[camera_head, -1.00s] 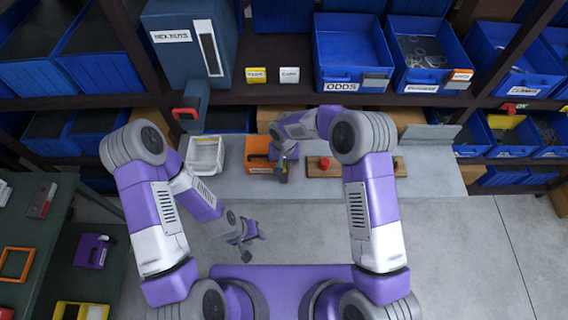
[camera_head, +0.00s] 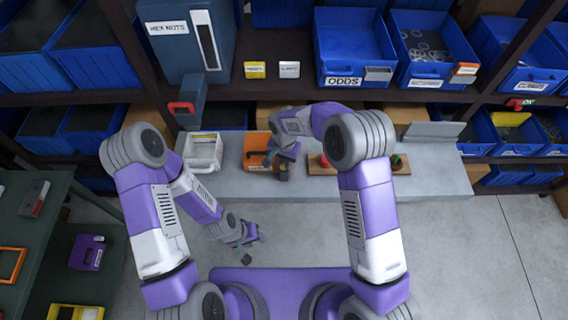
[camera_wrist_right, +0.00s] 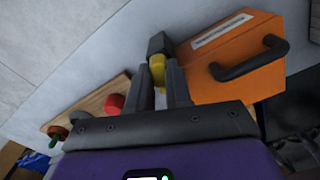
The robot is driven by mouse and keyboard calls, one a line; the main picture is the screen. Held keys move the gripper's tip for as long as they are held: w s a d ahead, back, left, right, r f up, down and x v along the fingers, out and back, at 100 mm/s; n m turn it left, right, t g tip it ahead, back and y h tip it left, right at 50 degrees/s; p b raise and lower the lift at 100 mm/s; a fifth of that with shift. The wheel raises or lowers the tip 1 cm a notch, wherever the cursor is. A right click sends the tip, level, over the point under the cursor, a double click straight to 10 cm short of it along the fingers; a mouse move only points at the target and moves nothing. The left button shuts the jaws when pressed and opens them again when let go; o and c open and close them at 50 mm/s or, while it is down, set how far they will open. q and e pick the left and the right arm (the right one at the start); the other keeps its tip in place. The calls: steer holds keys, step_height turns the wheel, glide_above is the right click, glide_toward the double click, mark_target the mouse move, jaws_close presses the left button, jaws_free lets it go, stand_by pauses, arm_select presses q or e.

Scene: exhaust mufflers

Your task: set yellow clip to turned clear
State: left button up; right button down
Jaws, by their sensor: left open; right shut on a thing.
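In the right wrist view, the yellow clip (camera_wrist_right: 157,68) shows between the fingers of my right gripper (camera_wrist_right: 168,80), which is shut on it. A dark grey block (camera_wrist_right: 160,43) is just beyond the fingertips, beside the end of an orange box (camera_wrist_right: 225,55) with a black handle. In the head view, my right gripper (camera_head: 284,164) is low over the right end of that orange box (camera_head: 256,146), and the clip is hidden. My left gripper (camera_head: 245,250) is open and empty, low in front of the grey bench (camera_head: 430,175).
A wooden board (camera_head: 318,170) with red and green knobs lies right of the orange box. A white bin (camera_head: 203,152) stands on its left. Shelves with blue bins (camera_head: 350,45) rise behind. A green cart (camera_head: 45,240) is at left.

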steer(key=m+b, duration=0.1)
steer(key=m, duration=0.1)
steer(key=shift+m, duration=0.4)
steer(key=m, duration=0.3)
steer(key=shift+m+b, duration=0.3)
steer(key=m, duration=0.3)
steer(key=shift+m, duration=0.3)
steer(key=shift+m+p, duration=0.6)
steer(key=shift+m, duration=1)
steer(key=c, duration=1)
jaws_free()
steer(key=shift+c, duration=0.2)
steer(key=shift+r, duration=0.1)
